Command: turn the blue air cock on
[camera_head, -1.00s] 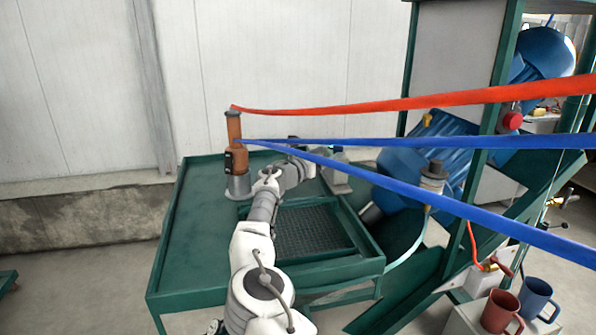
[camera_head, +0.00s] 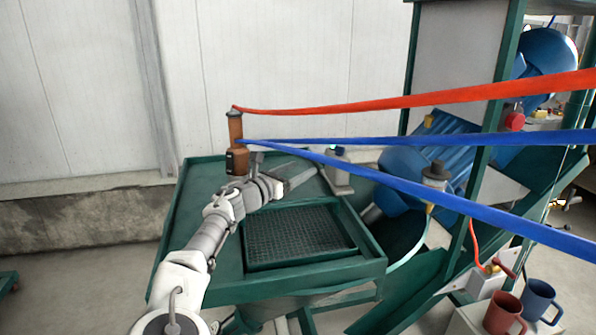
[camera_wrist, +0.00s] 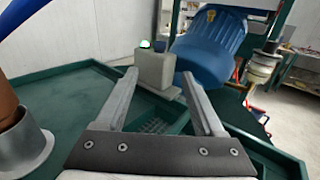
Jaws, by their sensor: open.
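I cannot pick out the blue air cock for certain in either view.
The green table (camera_head: 205,215) has a recessed grid tray (camera_head: 300,237). A blue drum-like machine (camera_head: 405,172) and green frame stand right of it. A red mug (camera_head: 502,313) and a blue mug (camera_head: 538,300) are at lower right.

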